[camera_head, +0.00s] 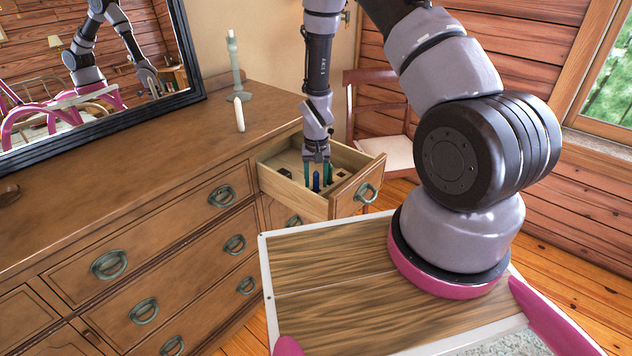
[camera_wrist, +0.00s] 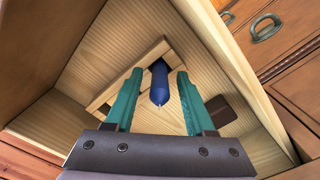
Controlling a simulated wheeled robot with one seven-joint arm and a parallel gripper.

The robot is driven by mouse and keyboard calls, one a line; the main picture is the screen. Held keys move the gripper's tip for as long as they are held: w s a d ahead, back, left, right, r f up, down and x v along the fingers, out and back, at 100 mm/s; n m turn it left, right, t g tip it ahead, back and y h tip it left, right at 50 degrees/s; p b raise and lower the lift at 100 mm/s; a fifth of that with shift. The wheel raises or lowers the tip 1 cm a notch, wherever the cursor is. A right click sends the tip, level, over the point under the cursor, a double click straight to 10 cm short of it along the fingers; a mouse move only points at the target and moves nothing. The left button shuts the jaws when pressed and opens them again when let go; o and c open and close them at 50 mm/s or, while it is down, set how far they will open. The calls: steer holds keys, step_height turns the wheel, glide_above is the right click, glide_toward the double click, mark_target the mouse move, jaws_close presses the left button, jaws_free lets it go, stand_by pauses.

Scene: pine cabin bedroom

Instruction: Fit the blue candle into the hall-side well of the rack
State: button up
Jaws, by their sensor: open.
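The blue candle (camera_head: 316,181) stands in the open drawer, between my gripper's teal fingers. In the wrist view the blue candle (camera_wrist: 160,84) has its wick end toward the camera, and its far end meets the pale wooden rack (camera_wrist: 108,92). I cannot tell whether its base is seated in a well, or which well. My gripper (camera_head: 318,184) reaches down into the drawer. In the wrist view my gripper (camera_wrist: 159,74) is open, with a gap on each side of the candle. The fingers hide part of the rack.
The drawer (camera_head: 322,206) has close walls around my gripper. A dark block (camera_wrist: 222,110) lies beside the right finger. A mirror and chair stand nearby.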

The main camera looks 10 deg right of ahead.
step_height(320, 180, up, 12)
steer(key=shift+f, duration=0.1)
steer(key=s+d+r+t+y, duration=0.1)
steer(key=s+d+r+t, duration=0.1)
steer(key=r, duration=1)
steer(key=s+d+r+t, duration=0.1)
steer(key=s+r, duration=0.2)
steer(key=r, duration=1)
steer(key=s+d+r+m+t+y, duration=0.1)
steer(key=s+r+t, duration=0.3)
steer(key=s+r, duration=1)
steer(key=s+d, duration=0.1)
steer(key=s, duration=0.2)
steer(key=shift+s+d+r, duration=0.15)
steer(key=shift+d+r, duration=0.25)
